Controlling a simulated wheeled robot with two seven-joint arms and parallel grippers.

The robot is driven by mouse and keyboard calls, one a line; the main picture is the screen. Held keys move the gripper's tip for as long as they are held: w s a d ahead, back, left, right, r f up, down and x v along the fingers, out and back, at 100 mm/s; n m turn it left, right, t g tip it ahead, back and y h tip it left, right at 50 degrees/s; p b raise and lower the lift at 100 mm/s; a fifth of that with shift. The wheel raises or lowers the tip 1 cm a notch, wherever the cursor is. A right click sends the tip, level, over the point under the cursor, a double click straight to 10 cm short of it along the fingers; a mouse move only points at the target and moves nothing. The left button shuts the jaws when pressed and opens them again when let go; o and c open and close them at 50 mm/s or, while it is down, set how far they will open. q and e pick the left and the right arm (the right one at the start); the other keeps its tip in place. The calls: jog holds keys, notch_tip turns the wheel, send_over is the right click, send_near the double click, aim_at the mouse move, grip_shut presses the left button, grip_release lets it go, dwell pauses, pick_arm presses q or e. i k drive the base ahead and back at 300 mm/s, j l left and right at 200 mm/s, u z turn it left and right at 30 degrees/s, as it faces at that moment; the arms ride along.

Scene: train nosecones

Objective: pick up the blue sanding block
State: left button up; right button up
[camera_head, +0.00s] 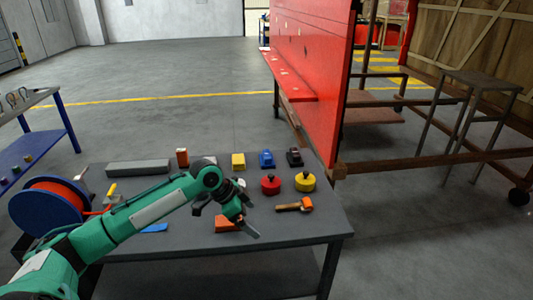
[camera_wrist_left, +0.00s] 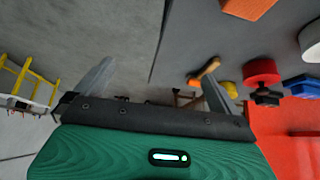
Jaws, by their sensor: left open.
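Two blue things lie on the grey table (camera_head: 312,232), and I cannot tell for sure which is the sanding block. One is a flat blue piece (camera_head: 155,228) near the front left, partly hidden by my left arm. The other is a blue block-like object (camera_head: 266,159) in the back row, between a yellow and a black one. A blue object also shows at the right of the left wrist view (camera_wrist_left: 302,84), beside a red round one. My left gripper (camera_head: 246,217) is open and empty above the table, right of the flat blue piece and in front of the back row.
An orange block (camera_head: 229,226) lies beneath my left gripper. A red round object (camera_head: 270,186), a yellow round one (camera_head: 305,182) and an orange-headed hammer (camera_head: 295,205) lie to its right. A blue-and-red reel (camera_head: 50,207) stands left. A red panel (camera_head: 312,70) rises behind the table.

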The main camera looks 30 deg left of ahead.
aim_at(266, 160)
jog(key=i+j, duration=1.2)
jog(key=i, duration=0.1)
